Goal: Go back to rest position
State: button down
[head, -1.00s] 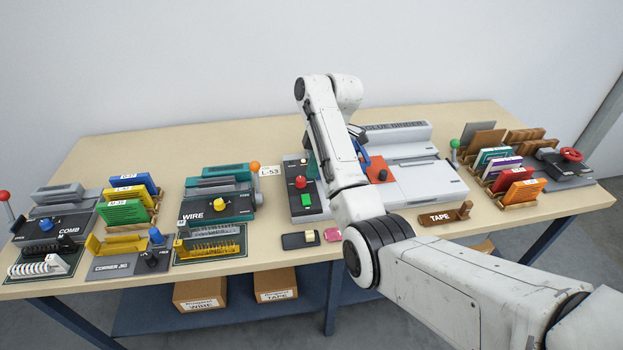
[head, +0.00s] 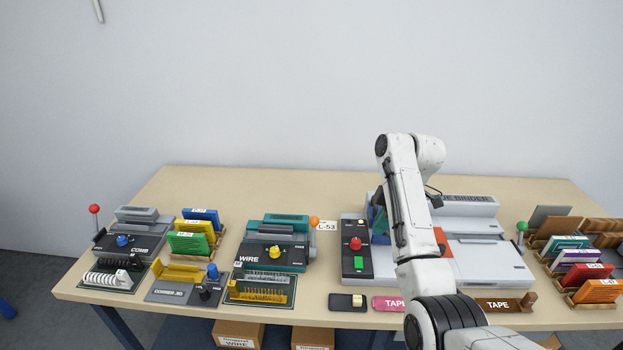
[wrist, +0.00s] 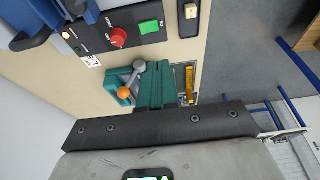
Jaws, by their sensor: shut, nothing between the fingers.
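My gripper (wrist: 160,80) shows in the wrist view as dark teal fingers close together beyond a black bar, with nothing between them. In the head view my white arm is folded up in front of the glue binder (head: 490,262), and the gripper (head: 379,220) is mostly hidden behind the arm's upper link, above the binder's left side. It appears clear of the table. The binder's control panel (head: 356,262) with a red knob and a green button is just left of the arm. It also shows in the wrist view (wrist: 135,30).
The table (head: 330,180) holds a comb machine (head: 130,240), a teal wire machine (head: 275,250) with an orange-knobbed lever, and coloured books in racks at left and right (head: 188,243). A corner jig (head: 180,285) and a TAPE sign (head: 497,304) lie along the front. Air above the table is free.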

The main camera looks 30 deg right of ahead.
jog(key=shift+f, duration=0.1)
jog(key=s+a+f+m+h+b, duration=0.1)
jog(key=s+a+f+m, duration=0.2)
jog(key=s+a+f, duration=0.35)
jog(key=s+a+f+m+b, duration=0.2)
jog(key=s+a+f+m, duration=0.15)
jog(key=s+f, duration=0.5)
jog(key=s+a+f+m, duration=0.1)
jog(key=s+a+m, duration=0.1)
jog(key=s, duration=0.4)
jog(key=s+a+f+m+h+b, duration=0.1)
jog(key=s+a+f, duration=0.1)
jog(key=s, duration=0.5)
jog(key=s+a+f+m+b, duration=0.1)
jog(key=s+a+f+m, duration=0.1)
jog(key=s, duration=0.5)
jog(key=shift+a+f+m+g+h, duration=0.15)
jog(key=shift+a+m+g+h, duration=0.25)
jog(key=shift+a, duration=0.5)
